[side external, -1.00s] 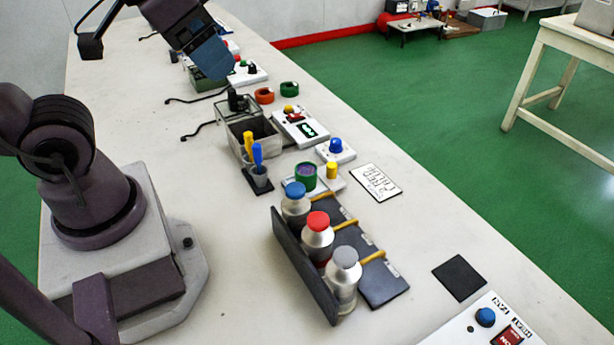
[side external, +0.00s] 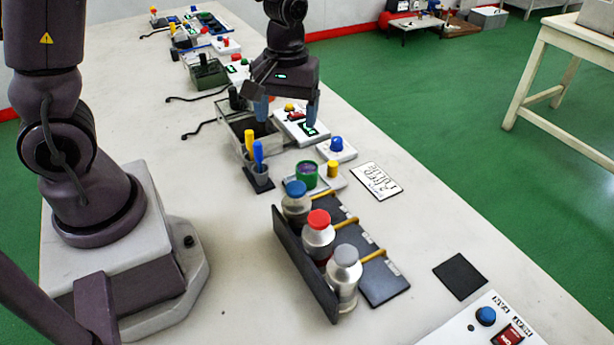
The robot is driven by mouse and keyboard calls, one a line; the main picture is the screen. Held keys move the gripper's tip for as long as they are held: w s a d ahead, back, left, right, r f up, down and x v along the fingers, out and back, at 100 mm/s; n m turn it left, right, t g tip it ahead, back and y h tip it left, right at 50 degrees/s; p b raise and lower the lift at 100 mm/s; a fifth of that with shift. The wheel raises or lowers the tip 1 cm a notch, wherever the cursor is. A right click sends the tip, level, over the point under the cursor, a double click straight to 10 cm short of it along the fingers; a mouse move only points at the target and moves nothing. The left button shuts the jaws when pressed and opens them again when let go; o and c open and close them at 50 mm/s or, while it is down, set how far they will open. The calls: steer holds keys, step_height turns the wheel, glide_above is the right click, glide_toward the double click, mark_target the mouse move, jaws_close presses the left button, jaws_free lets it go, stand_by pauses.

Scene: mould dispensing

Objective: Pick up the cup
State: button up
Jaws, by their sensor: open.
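A small green cup (side external: 307,173) with purple inside its rim stands on the table, left of a yellow knob. Nothing shows between the fingers. Its height over the table is hard to tell.
Three bottles with blue, red and grey caps stand in a dark rack (side external: 300,265) in front of the cup. A grey bin (side external: 243,143), a white device (side external: 302,128) and a blue-knobbed box (side external: 336,149) are near the gripper. A white card (side external: 375,180) lies to the right.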

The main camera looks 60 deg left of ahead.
mark_target(307, 169)
steer(key=w+f+n, duration=0.1)
steer(key=f+n, duration=0.2)
steer(key=f, duration=0.2)
steer(key=w+a+f+n, duration=0.1)
steer(key=w+f+n, duration=0.1)
steer(key=f, duration=0.4)
steer(key=w+f+n, duration=0.1)
steer(key=f+n, duration=0.2)
steer(key=f, duration=0.2)
steer(key=shift+w+a+f+n+t, duration=0.25)
steer(key=shift+w+a+n+t, duration=0.05)
steer(key=shift+w+a, duration=0.1)
steer(key=c, duration=1)
steer(key=shift+r, duration=0.1)
